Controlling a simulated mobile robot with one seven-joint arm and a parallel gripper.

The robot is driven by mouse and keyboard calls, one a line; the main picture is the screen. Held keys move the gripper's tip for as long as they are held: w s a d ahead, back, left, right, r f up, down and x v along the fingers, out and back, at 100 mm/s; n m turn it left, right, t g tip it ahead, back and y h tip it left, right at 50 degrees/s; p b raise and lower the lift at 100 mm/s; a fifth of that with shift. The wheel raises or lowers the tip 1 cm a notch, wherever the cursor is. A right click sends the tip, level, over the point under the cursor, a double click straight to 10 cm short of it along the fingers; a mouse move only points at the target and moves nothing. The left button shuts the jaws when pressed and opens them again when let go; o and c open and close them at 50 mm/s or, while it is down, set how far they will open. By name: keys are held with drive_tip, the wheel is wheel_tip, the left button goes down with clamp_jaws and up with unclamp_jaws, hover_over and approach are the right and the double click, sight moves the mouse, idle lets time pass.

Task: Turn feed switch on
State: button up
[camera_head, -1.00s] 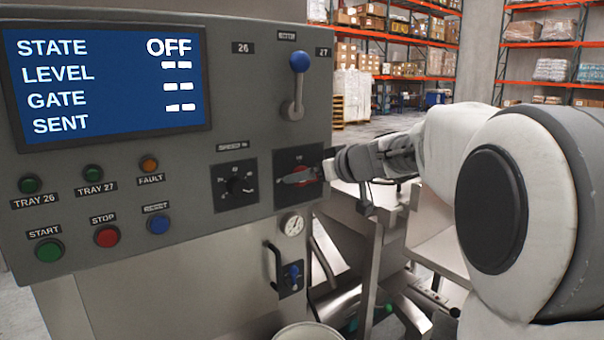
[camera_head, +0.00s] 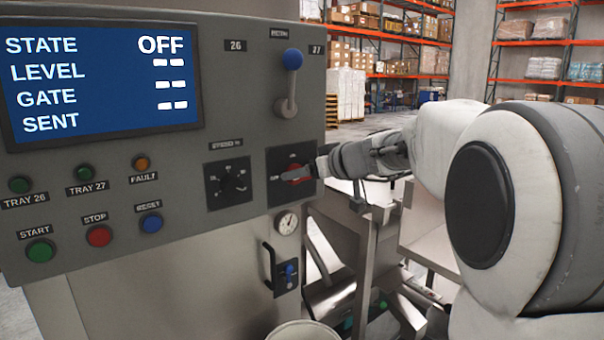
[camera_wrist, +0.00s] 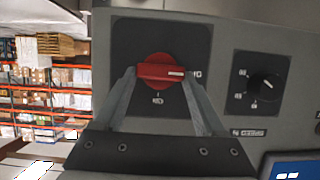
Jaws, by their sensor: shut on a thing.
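The feed switch is a red rotary knob (camera_wrist: 160,71) on a dark square plate (camera_wrist: 190,40) of the grey control panel. Its bar lies level in the wrist view, with its white mark pointing right. My gripper (camera_wrist: 161,76) is shut on the knob, with one finger at each end of the bar. In the head view my gripper (camera_head: 297,174) reaches in from the right and partly hides the red knob. The labels around the knob are too blurred and covered to read surely. The blue screen (camera_head: 100,75) shows STATE OFF.
A black speed dial (camera_head: 229,184) sits just left of the switch. A blue-tipped lever (camera_head: 290,85) stands above it, and a gauge (camera_head: 286,222) is below. Start (camera_head: 40,251), stop (camera_head: 99,236) and reset (camera_head: 151,223) buttons are at lower left. Metal chutes lie below my arm.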

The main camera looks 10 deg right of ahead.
drive_tip(key=m+y+b, duration=0.2)
drive_tip(key=m+b, duration=0.1)
drive_tip(key=m, duration=0.1)
drive_tip(key=d+f+m+y+b, duration=0.1)
drive_tip(key=m+y+b, duration=0.2)
drive_tip(key=m, duration=0.1)
drive_tip(key=m+y+b, duration=0.2)
drive_tip(key=m+b, duration=0.1)
drive_tip(key=m, duration=0.2)
drive_tip(key=shift+w+d+f+y, duration=0.15)
drive_tip(key=shift+w+y, duration=0.1)
drive_tip(key=shift+y, duration=0.05)
idle(0.4)
drive_tip(key=shift+m, duration=0.3)
drive_tip(key=o, duration=1.3)
